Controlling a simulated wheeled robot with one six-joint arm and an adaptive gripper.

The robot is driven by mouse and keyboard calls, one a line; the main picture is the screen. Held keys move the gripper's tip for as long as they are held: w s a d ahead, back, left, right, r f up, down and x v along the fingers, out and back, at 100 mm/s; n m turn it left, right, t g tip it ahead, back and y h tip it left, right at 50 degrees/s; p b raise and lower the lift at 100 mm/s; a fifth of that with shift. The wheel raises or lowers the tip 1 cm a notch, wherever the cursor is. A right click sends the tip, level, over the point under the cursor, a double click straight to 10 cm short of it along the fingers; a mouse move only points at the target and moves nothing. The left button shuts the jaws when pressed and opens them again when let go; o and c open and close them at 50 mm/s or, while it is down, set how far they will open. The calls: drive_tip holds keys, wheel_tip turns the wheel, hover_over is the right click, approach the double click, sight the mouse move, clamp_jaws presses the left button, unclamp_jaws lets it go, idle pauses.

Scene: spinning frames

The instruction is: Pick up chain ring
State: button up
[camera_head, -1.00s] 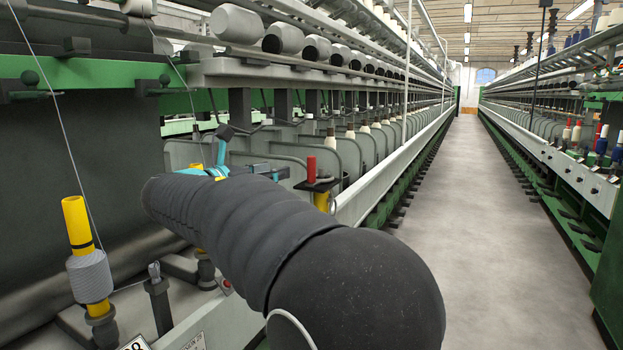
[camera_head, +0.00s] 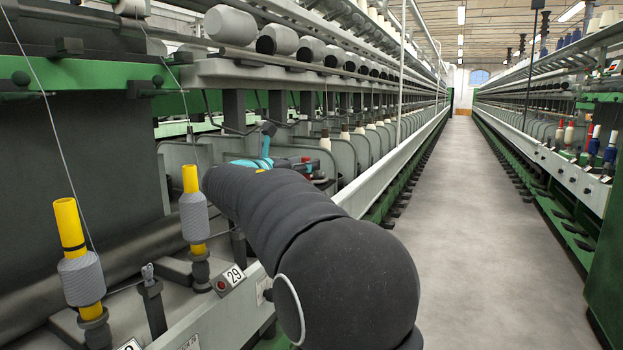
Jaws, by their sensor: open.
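I cannot make out a chain ring for certain in the head view. My gripper (camera_head: 298,164) is small and far off, past the end of my dark sleeved arm, among the grey dividers of the left spinning frame. Its teal part shows behind the sleeve, and its dark fingers point right. It is open. A red-topped spindle (camera_head: 308,168) stands right at the fingers and is partly covered by them. I cannot tell whether they touch it.
Two yellow bobbins with grey yarn, one nearer (camera_head: 80,275) and one farther (camera_head: 194,215), stand on the left frame's rail. A number 29 plate (camera_head: 233,275) is beside them. The concrete aisle (camera_head: 440,240) is clear.

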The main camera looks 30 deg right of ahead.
drive_tip(key=shift+x, duration=0.8)
drive_tip(key=shift+a, duration=0.1)
clamp_jaws()
